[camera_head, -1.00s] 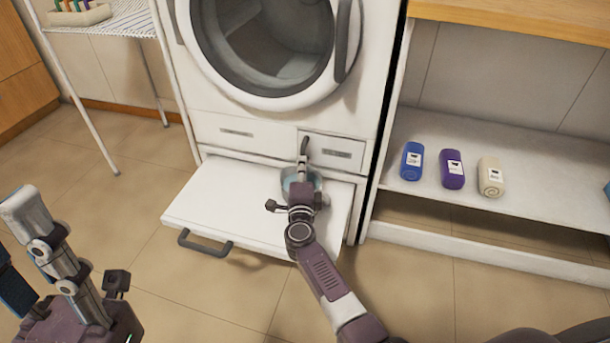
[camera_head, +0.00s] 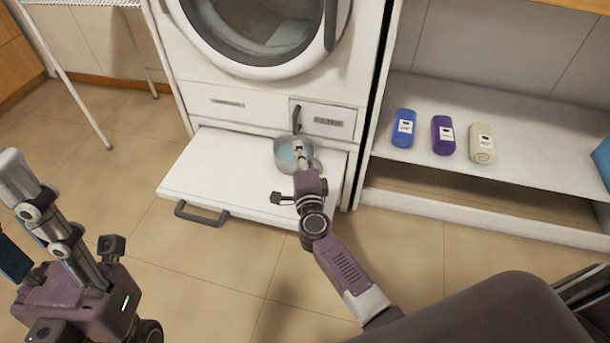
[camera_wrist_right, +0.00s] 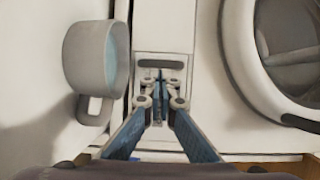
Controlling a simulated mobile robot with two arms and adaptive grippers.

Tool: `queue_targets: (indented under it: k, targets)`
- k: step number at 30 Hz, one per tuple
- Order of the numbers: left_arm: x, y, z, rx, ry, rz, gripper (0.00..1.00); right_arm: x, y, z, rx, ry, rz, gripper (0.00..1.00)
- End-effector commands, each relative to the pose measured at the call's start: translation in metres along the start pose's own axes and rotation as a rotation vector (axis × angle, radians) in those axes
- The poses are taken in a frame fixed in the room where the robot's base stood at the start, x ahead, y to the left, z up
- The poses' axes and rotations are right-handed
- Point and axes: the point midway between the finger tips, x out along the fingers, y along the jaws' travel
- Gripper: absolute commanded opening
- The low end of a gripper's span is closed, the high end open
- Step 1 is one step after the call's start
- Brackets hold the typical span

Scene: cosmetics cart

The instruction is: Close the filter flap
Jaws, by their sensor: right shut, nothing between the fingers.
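The filter flap (camera_head: 338,124) is the small white panel at the lower right of the washing machine's front, with a dark handle (camera_head: 297,117) at its left edge. It looks about flush with the front; a small gap cannot be ruled out. In the right wrist view the flap (camera_wrist_right: 160,42) is straight ahead of the fingers. My right gripper (camera_head: 298,145) is just in front of and below the flap; its fingers (camera_wrist_right: 159,90) are shut and empty. Contact cannot be made out. My left gripper (camera_head: 15,172) is raised at the left, away from the machine; its finger opening is unclear.
A white shelf (camera_head: 215,175) is pulled out below the flap. A grey cup (camera_head: 284,160) with bluish contents stands on it close beside my right gripper; it also shows in the wrist view (camera_wrist_right: 83,62). Several rolled towels (camera_head: 443,135) lie on the right shelf. A wire rack stands left.

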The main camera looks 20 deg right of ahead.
Motion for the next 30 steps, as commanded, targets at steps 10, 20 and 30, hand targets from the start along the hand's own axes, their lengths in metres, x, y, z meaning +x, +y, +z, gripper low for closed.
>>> queue_targets:
  k: [10, 20, 30]
  targets:
    - [0.02, 0.0, -0.004, 0.0, -0.001, 0.0, 0.37, -0.071, -0.001, -0.001, -0.001, 0.002, 0.002, 0.0]
    - [0.026, 0.0, -0.005, 0.0, -0.001, 0.0, 0.37, -0.111, 0.0, -0.001, 0.0, 0.004, 0.001, 0.0]
    - [0.026, 0.0, -0.002, 0.001, -0.017, 0.0, 0.37, -0.115, -0.012, -0.001, -0.026, -0.003, -0.027, 0.0]
